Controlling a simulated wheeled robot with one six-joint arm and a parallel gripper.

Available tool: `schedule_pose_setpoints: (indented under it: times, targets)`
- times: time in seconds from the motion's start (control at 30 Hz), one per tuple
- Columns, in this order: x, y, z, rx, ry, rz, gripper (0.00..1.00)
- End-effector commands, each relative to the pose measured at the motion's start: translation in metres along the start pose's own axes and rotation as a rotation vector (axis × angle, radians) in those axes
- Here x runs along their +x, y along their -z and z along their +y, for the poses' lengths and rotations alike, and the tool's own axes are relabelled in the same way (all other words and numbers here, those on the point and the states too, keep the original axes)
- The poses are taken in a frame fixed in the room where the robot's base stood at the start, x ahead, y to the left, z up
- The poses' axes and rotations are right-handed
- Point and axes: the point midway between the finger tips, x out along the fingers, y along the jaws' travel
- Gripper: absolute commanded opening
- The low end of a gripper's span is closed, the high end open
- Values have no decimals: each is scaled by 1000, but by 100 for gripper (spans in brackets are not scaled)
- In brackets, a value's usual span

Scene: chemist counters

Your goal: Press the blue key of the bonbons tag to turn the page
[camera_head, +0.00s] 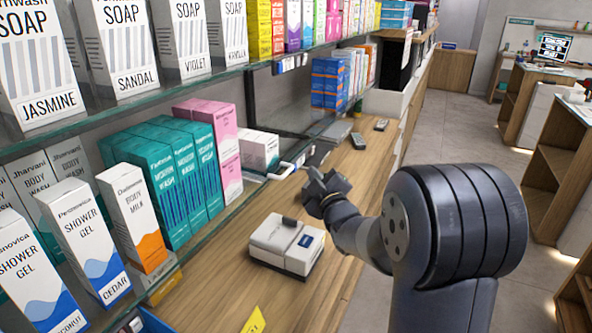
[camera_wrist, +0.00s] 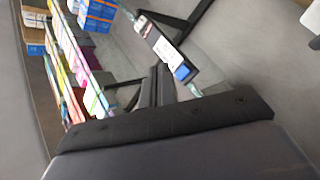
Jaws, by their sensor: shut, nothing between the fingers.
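A dark shelf-edge tag (camera_wrist: 163,45) with a white label and a blue key (camera_wrist: 182,72) at its lower end shows in the wrist view. Its print is too blurred to read, so I cannot confirm that it says bonbons. My gripper (camera_wrist: 158,72) is shut and empty, its fingertips just left of the blue key in that picture; I see no contact. In the head view my gripper (camera_head: 315,178) is above the wooden counter, in front of the shelves. A small tag (camera_head: 290,63) sits on the upper shelf edge there; I cannot tell if it is the same one.
Glass shelves with soap boxes (camera_head: 115,45) and teal body wash boxes (camera_head: 185,165) line the left. A white bracket (camera_head: 285,170) juts out near my gripper. The aisle floor (camera_head: 455,120) is clear.

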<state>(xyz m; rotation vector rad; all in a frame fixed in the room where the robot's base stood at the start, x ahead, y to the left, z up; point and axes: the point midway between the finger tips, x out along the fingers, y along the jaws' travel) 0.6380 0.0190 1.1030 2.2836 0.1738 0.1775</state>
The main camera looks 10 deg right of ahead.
Motion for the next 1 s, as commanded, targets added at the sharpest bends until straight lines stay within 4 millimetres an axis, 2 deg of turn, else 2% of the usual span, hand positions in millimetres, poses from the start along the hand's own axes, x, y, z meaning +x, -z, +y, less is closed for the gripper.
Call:
schedule_pose_setpoints:
  times: [0.23,1.0]
  targets:
    - [9,6,-8,1,0,0,0]
    - [10,7,-8,1,0,0,0]
